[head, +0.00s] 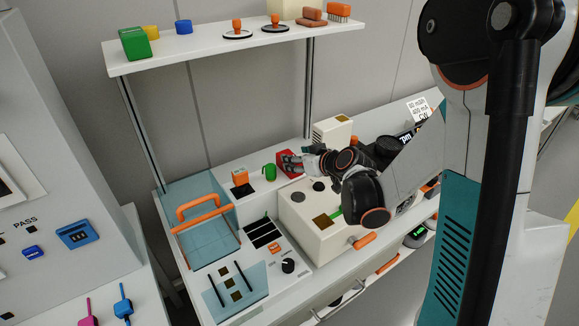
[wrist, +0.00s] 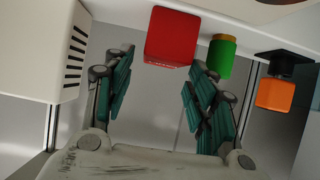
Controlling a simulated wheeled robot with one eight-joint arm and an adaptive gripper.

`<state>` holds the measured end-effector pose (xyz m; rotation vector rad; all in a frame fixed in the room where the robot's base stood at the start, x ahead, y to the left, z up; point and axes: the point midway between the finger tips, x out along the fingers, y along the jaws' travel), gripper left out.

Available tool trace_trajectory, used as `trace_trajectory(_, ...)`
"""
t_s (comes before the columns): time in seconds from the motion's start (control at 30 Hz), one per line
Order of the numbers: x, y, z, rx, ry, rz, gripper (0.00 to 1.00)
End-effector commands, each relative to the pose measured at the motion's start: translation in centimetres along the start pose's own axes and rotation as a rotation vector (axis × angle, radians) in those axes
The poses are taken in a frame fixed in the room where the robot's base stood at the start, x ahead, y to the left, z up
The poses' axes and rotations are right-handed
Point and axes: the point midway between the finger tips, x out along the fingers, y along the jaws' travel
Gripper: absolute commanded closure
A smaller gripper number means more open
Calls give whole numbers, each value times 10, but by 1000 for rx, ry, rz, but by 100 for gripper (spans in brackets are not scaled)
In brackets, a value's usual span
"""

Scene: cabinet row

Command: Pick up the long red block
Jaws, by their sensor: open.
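The red block (head: 284,160) stands on the counter behind the cream box, partly hidden by my gripper in the head view. In the wrist view the red block (wrist: 171,38) shows a nearly square face at the top, just past the fingertips. My gripper (head: 293,162) is at the right side of the block in the head view. In the wrist view my gripper (wrist: 163,62) has its two dark green fingers spread apart, with nothing held between them. The block lies nearer the right finger there. I cannot tell whether a finger touches it.
A green cylinder (head: 269,172) stands close beside the red block, and an orange cube (head: 240,177) on a black base is further left. A cream box (head: 317,222) is in front, and a vented cream box (head: 332,131) behind right. A shelf (head: 230,43) hangs above.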

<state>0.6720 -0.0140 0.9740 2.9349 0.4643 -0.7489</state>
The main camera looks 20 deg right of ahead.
Motion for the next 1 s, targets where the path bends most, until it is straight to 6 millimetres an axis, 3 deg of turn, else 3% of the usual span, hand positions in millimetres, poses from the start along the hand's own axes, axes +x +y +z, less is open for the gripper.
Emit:
trace_trajectory(0.17,14,-2,2,-1,0,-1,48)
trace_trajectory(0.4,48,-4,4,-1,0,-1,48)
trace_trajectory(0.67,52,-3,2,0,-1,0,48)
trace_trajectory(0.87,52,-3,2,0,-1,0,88)
trace_trajectory(1.0,52,-3,2,0,0,0,88)
